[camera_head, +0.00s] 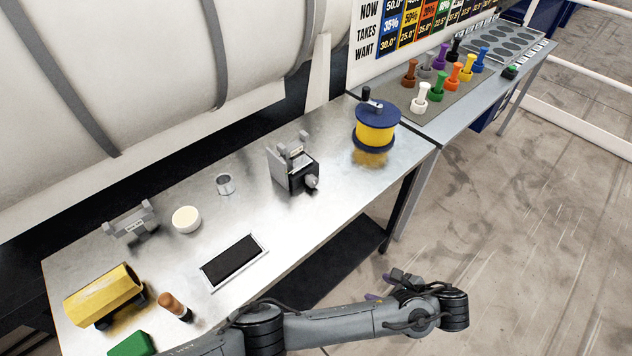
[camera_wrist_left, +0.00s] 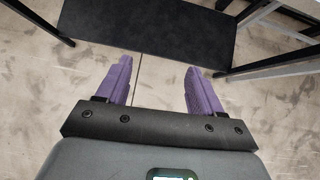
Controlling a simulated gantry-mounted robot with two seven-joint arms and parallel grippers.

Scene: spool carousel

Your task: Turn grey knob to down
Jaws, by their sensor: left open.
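The grey knob (camera_head: 311,181) sits on the lower front right of a small black and grey device (camera_head: 291,174), which stands on the metal table. The knob is small, and I cannot tell which way it points. My left gripper (camera_head: 380,287) is in front of the table's front edge, over the floor and apart from the knob. In the left wrist view its purple fingers (camera_wrist_left: 161,88) are spread with nothing between them. The knob does not show in that view. My right gripper is not in view.
A blue and yellow spool (camera_head: 376,126) stands right of the device. A dark framed panel (camera_head: 234,262), a cream disc (camera_head: 186,220) and a metal ring (camera_head: 224,184) lie to its left. A dark lower shelf (camera_wrist_left: 150,32) is under the table. The table in front of the device is clear.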

